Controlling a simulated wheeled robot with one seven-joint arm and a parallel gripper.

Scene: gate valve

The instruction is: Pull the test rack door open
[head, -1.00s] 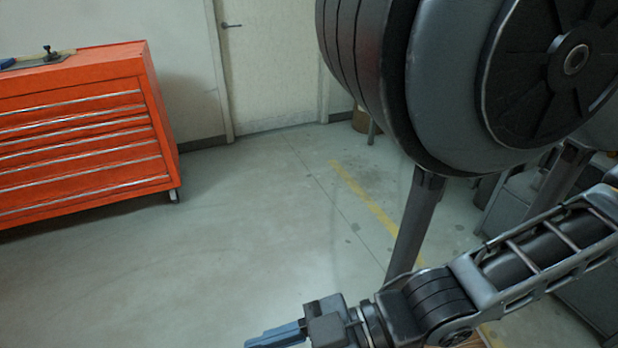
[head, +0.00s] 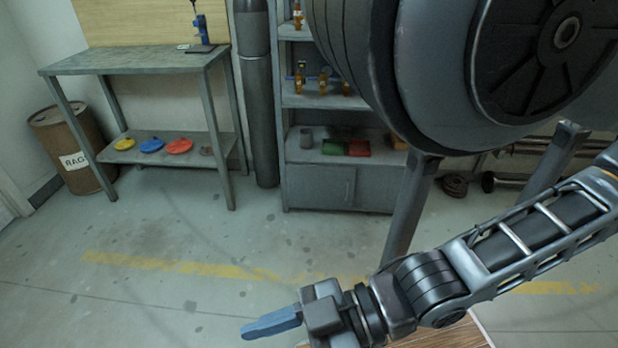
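My gripper (head: 272,325) is low in the head view, pointing left over bare floor. Its blue-grey fingers are seen side-on, so I cannot tell whether they are apart. No object shows at the fingertips. I see no test rack that I can make out for sure. A grey shelf unit (head: 300,120) with open shelves and a shut cabinet door (head: 320,186) at its base stands at the back, partly hidden by my arm. I cannot tell whether it is the test rack.
A workbench (head: 135,62) with coloured discs on its lower shelf stands at back left, beside a rag barrel (head: 72,150). A dark cylinder (head: 256,95) stands between bench and shelves. A yellow line (head: 180,266) crosses the clear floor. A wooden surface (head: 450,336) shows at the bottom.

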